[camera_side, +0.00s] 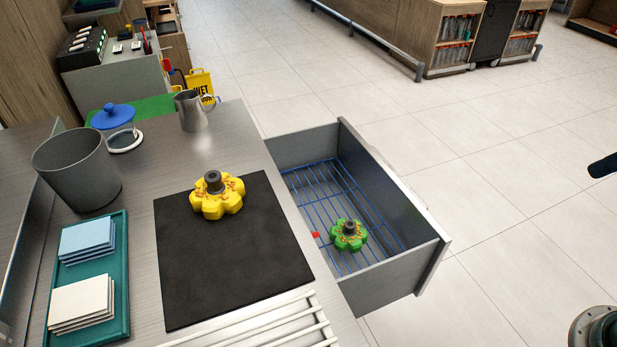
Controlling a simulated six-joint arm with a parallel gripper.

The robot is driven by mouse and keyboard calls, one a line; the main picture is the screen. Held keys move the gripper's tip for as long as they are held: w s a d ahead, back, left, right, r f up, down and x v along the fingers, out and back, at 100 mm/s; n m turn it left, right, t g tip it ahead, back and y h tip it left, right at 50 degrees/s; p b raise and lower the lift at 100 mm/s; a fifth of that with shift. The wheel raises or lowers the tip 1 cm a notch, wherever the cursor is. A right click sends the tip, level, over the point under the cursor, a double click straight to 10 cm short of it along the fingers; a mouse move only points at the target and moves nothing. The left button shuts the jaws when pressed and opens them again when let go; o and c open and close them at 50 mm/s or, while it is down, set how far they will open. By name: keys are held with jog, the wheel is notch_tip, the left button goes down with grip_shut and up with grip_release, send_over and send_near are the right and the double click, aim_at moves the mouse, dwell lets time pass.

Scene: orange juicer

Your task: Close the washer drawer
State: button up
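The washer drawer (437,262) is pulled well out from the right side of the steel counter. Its front panel faces right, over the floor. Inside is a blue wire rack (372,215) with a green flower-shaped piece (349,240) with a dark knob resting on it. A small red item (315,234) shows near the drawer's left side. A dark rounded tip (603,166) enters at the right edge, apart from the drawer; it looks like the end of my gripper. Most of it is out of frame, so its fingers cannot be made out.
A yellow flower-shaped piece (217,196) sits on a black mat (232,275). A grey bin (77,170), a steel pitcher (192,111), a blue-lidded press (118,125) and a green tray (121,300) with stacked cloths stand on the counter.

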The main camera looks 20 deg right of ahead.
jog(key=shift+w+m+g, duration=0.3)
jog(key=shift+w+m, duration=0.1)
jog(key=shift+w, duration=0.75)
grip_shut()
jog(key=w+d+f+m+g+y, duration=0.25)
jog(key=w+f+m, duration=0.2)
jog(key=w, duration=0.35)
jog(key=w+d+f+m+g+y, duration=0.1)
jog(key=w+d+f+m, duration=0.2)
jog(key=w+f, duration=0.4)
jog(key=w+d+f+m+y, duration=0.1)
jog(key=d+f+m, duration=0.2)
jog(key=f, duration=0.4)
jog(key=w+d+f+m+y, duration=0.1)
jog(key=d+f+m+y, duration=0.1)
jog(key=f, duration=0.6)
jog(key=w+d+f+m+g+y, duration=0.1)
jog(key=d+f+m+y, duration=0.1)
jog(key=f, duration=0.6)
jog(key=shift+w+d+m, duration=0.25)
jog(key=shift+d+m, duration=0.65)
jog(key=shift+m, duration=0.15)
